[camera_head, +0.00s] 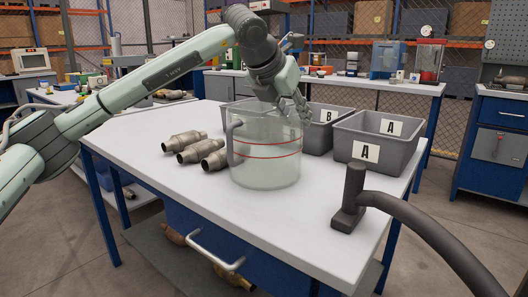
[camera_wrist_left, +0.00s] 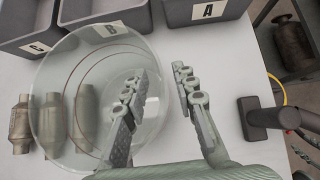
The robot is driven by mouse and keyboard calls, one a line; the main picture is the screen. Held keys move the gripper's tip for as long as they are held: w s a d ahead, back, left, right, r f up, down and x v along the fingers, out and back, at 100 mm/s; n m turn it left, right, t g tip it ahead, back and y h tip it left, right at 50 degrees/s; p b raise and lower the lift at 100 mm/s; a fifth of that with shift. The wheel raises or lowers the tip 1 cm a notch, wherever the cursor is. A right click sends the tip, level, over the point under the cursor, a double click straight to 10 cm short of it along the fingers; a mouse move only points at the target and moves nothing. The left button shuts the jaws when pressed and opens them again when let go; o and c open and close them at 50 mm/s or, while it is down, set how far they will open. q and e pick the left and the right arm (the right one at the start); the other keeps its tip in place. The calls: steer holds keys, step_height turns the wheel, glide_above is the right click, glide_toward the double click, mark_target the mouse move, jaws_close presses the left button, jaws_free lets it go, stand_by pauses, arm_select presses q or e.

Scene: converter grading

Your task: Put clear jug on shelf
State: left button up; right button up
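The clear jug (camera_head: 265,165), with two red lines and a handle on its left side, stands upright on the white workbench. In the left wrist view the jug (camera_wrist_left: 75,65) is seen from above, with its round rim. My left gripper (camera_head: 292,108) is at the jug's right rim. In the left wrist view the gripper's fingers (camera_wrist_left: 168,100) are apart, one over the jug's opening and the other outside the rim. Whether either finger touches the wall I cannot tell. My right gripper is not in view. A lower shelf (camera_head: 150,245) shows beneath the workbench.
Several metal converters (camera_head: 195,148) lie left of the jug. Grey bins (camera_head: 380,138) marked with letters stand behind it. A dark tool head on a curved hose (camera_head: 350,195) sits at the right edge. The bench (camera_head: 210,190) is clear in front of the converters.

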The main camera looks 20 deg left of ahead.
arm_select(q)
steer(key=shift+w+f, duration=0.2)
jaws_close()
steer(key=shift+r, duration=0.1)
